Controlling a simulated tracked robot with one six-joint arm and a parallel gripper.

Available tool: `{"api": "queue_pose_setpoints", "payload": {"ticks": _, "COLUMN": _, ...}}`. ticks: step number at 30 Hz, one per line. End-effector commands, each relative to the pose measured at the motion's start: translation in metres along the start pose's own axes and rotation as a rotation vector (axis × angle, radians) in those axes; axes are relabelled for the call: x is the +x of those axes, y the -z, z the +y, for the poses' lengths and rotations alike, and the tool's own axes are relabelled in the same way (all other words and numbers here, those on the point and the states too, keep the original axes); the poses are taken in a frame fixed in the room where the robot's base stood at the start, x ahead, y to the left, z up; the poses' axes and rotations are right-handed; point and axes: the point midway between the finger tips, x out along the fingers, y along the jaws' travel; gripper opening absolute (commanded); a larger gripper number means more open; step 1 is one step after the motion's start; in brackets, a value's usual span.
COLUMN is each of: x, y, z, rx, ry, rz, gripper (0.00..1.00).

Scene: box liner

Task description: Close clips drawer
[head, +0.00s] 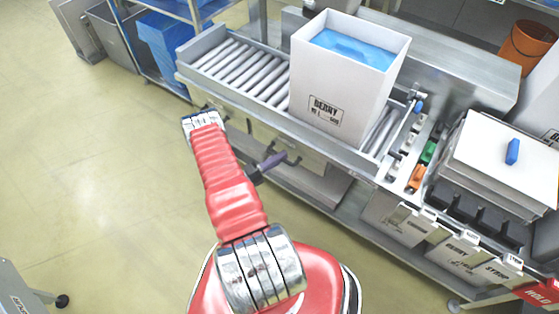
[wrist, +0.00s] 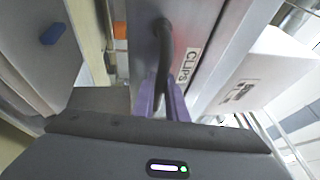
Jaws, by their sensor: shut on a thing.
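In the wrist view, the clips drawer shows a grey metal front (wrist: 183,22) with a white label reading CLIPS (wrist: 187,64). A dark curved handle (wrist: 164,42) stands out from this front. My gripper (wrist: 165,98) has purple fingers, shut on the lower part of the handle. In the head view, my gripper (head: 274,161) is below the front edge of the roller conveyor, at the end of my red arm. The drawer front and the handle cannot be made out clearly there. How far the drawer stands open cannot be told.
A tall white box (head: 322,115) with a blue liner (head: 352,46) stands on the roller conveyor (head: 233,66).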

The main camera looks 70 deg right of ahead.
Motion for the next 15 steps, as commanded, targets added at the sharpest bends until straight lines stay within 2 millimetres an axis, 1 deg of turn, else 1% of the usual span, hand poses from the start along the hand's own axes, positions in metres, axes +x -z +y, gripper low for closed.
{"api": "queue_pose_setpoints", "payload": {"ticks": 1, "x": 0.0018, "y": -0.0025, "z": 0.0033, "rx": 0.003, "ry": -0.012, "rz": -0.003, "gripper": 0.00}}
{"api": "queue_pose_setpoints", "payload": {"ticks": 5, "x": 0.0020, "y": -0.0029, "z": 0.0031, "rx": 0.004, "ry": -0.012, "rz": -0.003, "gripper": 0.00}}
{"api": "queue_pose_setpoints", "payload": {"ticks": 6, "x": 0.0020, "y": -0.0028, "z": 0.0031, "rx": 0.004, "ry": -0.012, "rz": -0.002, "gripper": 0.14}}
{"api": "queue_pose_setpoints", "payload": {"ticks": 13, "x": 0.0011, "y": -0.0025, "z": 0.0020, "rx": 0.004, "ry": -0.009, "rz": -0.002, "gripper": 0.31}}
{"api": "queue_pose_setpoints", "payload": {"ticks": 15, "x": 0.0008, "y": -0.0025, "z": 0.0017, "rx": 0.004, "ry": -0.008, "rz": -0.002, "gripper": 0.31}}
